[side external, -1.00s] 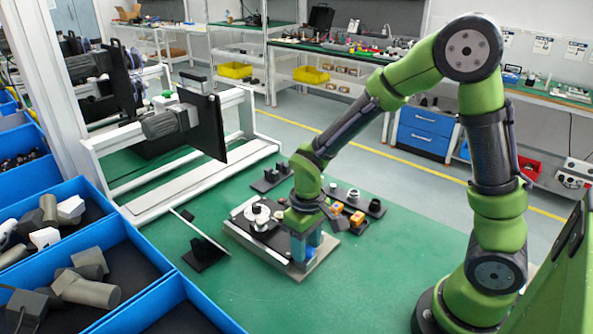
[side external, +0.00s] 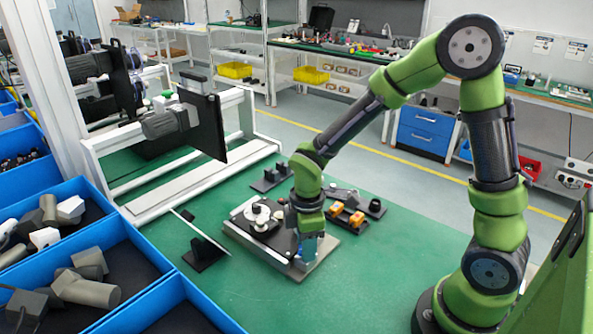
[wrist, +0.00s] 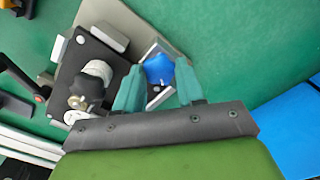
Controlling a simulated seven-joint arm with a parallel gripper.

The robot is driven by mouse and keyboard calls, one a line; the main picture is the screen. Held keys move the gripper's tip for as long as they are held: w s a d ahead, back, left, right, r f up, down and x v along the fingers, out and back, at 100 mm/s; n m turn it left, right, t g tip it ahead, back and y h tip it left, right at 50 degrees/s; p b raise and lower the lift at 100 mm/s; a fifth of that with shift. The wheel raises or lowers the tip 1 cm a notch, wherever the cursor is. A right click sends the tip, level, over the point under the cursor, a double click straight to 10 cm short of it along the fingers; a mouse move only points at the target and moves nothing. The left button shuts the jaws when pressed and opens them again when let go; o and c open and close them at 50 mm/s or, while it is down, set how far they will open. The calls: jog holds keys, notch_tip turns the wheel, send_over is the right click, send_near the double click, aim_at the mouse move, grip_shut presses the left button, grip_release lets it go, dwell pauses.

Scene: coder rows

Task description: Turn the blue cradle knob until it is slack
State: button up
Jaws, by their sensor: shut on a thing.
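The blue cradle knob (wrist: 158,69) shows in the wrist view between the two teal fingers of my gripper (wrist: 159,80). The gripper is shut on the knob, one finger on each side. In the side view my gripper (side external: 309,248) points down at the near end of the fixture plate (side external: 318,262), and the knob is mostly hidden by the fingers. The dark cradle block (wrist: 82,68) beside the knob carries a pale round part (wrist: 98,72). How tight the knob is cannot be told.
Black holders with orange parts (side external: 347,217) stand just right of the fixture. A black angled stand (side external: 203,252) is to its left. Blue bins (side external: 110,235) with grey fittings are at the far left. The green table in front is clear.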

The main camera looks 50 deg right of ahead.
dwell(0.3)
jog(key=n, duration=0.4)
jog(key=shift+n, duration=0.4)
jog(key=n, duration=0.5)
jog(key=shift+n, duration=0.3)
jog(key=o, duration=1)
jog(key=shift+o, duration=0.2)
